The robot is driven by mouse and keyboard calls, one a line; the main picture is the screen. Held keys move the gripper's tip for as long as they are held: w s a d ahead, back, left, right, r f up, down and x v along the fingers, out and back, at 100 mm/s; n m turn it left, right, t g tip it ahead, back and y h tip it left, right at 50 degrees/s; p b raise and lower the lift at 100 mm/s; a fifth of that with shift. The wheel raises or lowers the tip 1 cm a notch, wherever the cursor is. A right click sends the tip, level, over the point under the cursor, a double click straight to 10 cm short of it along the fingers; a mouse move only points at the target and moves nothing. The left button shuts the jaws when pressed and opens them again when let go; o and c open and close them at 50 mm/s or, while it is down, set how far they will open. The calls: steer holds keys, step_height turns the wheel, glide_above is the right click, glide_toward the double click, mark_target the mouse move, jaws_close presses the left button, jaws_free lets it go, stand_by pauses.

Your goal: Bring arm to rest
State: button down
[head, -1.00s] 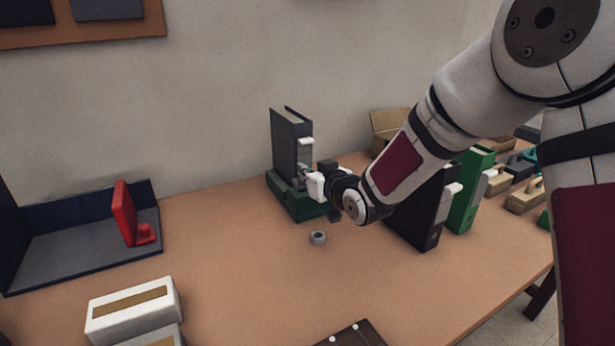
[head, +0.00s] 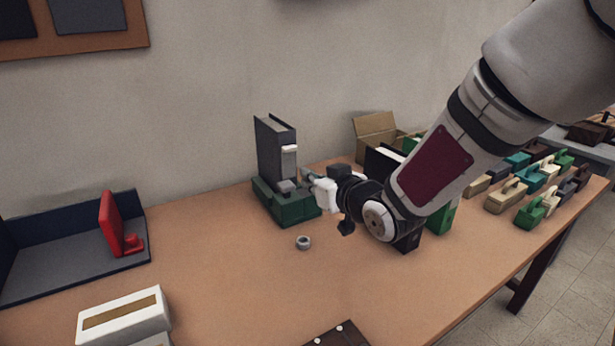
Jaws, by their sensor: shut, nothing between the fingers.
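My gripper (head: 311,177) is shut and empty in the head view. It is just right of a dark grey binder (head: 268,148) that stands upright in a green base (head: 268,204) with a small grey block at its front. A narrow gap seems to lie between my fingertips and the binder. My forearm reaches in from the upper right and hides parts of a black binder (head: 376,160) and a green binder (head: 441,220) behind it.
A small grey ring (head: 303,242) lies in front of the green base. A red bookend (head: 112,224) stands on a dark tray (head: 60,278) at left. White boxes (head: 124,316) are at front left. An open cardboard box (head: 376,128) and several coloured blocks stand at right. The middle front table (head: 235,290) is clear.

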stand_by(0.5)
steer(key=s+d+r+m+g+h, duration=0.2)
steer(key=s+d+m+g+h, duration=0.45)
steer(key=s+d, duration=1.05)
steer(key=s+d+g+h, duration=0.1)
steer(key=s+d+g, duration=0.15)
steer(key=s, duration=0.95)
steer(key=s+d+g+h, duration=0.1)
steer(key=s+d+g, duration=0.15)
steer(key=s, duration=0.95)
step_height(320, 180, up, 14)
steer(key=t+p, duration=0.3)
steer(key=p, duration=1)
steer(key=shift+w+d, duration=0.2)
steer(key=shift+d, duration=0.15)
